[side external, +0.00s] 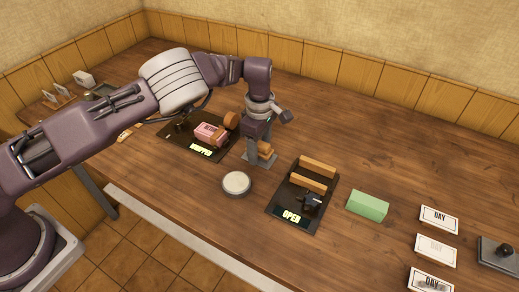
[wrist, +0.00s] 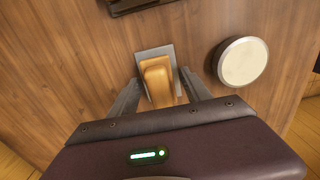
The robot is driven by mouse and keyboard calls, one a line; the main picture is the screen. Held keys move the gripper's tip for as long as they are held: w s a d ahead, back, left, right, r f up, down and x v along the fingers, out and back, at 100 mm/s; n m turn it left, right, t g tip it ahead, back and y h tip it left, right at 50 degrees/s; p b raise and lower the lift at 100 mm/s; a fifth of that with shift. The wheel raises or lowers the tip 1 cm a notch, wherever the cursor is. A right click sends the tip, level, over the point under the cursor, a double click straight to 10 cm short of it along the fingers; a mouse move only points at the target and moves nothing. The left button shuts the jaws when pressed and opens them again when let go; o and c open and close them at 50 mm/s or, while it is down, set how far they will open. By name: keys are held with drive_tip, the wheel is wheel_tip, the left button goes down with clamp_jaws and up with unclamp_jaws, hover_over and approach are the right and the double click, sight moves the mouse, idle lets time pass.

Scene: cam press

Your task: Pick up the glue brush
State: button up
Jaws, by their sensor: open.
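A tan wooden block-like handle, apparently the glue brush (wrist: 157,82), sits on a small grey plate (wrist: 150,53) in the wrist view. It also shows in the side external view (side external: 265,150), partly hidden by my gripper (side external: 258,153). No bristles can be made out. My gripper (wrist: 158,78) is open, pointing down, with one finger on each side of the tan handle. Whether the fingers touch it I cannot tell.
A round pale-topped dish (side external: 236,183) stands close by. A dark tray with a pink block (side external: 211,133) lies left, and a dark OPEN tray (side external: 284,209) with wooden bars lies right. A green block (side external: 367,205) and DAY cards (side external: 438,220) lie further right.

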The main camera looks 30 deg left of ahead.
drive_tip(key=shift+f, duration=0.1)
clamp_jaws()
wheel_tip(320, 180, up, 10)
drive_tip(key=c, duration=0.7)
unclamp_jaws()
drive_tip(key=c, duration=0.5)
